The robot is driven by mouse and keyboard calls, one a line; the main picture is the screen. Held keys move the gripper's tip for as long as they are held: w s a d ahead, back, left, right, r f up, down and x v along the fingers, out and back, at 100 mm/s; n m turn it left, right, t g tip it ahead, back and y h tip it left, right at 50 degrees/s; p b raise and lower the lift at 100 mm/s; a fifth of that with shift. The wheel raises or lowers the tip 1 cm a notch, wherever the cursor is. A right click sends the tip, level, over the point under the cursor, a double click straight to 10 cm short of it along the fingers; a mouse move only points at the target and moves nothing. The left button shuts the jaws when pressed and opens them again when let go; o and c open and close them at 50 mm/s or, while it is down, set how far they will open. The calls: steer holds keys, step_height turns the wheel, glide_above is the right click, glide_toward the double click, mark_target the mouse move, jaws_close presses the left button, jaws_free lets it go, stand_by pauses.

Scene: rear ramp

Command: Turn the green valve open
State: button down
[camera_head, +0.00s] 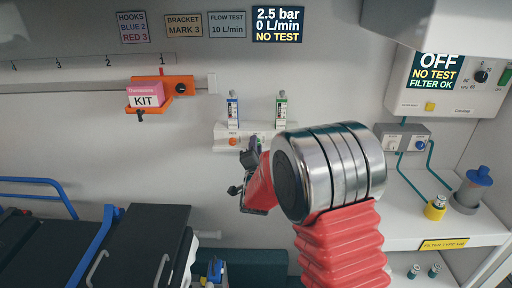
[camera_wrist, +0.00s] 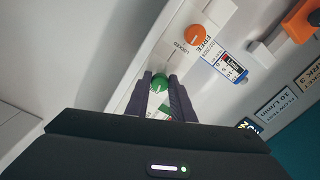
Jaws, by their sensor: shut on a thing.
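The green valve (camera_wrist: 159,82) is a round knob with a pale pointer mark, on a white wall panel (camera_head: 224,128). In the wrist view, my gripper (camera_wrist: 160,86) has one dark finger on each side of the knob and is shut on it. In the head view my gripper (camera_head: 250,158) reaches the panel's lower front, and my arm hides most of the green valve there. An orange knob (camera_wrist: 195,34) sits beside it on the panel, near lettering that reads LOCKED and FREE; it also shows in the head view (camera_head: 233,141).
A blue-topped flowmeter (camera_head: 232,110) and a green-topped one (camera_head: 281,110) stand on the panel. A wall display (camera_head: 278,24) reads 2.5 bar, 0 L/min, NO TEST. An orange holder (camera_head: 180,87) with a pink KIT box is left. A black stretcher (camera_head: 140,240) stands lower left.

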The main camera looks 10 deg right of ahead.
steer(key=shift+f+m, duration=0.1)
steer(key=shift+m, duration=1.3)
steer(key=shift+d, duration=0.1)
steer(key=c, duration=1.5)
jaws_free()
steer(key=shift+c, duration=0.2)
steer(key=shift+s, duration=0.15)
steer(key=s+a, duration=0.2)
steer(key=s, duration=1.1)
steer(key=shift+s+f, duration=0.25)
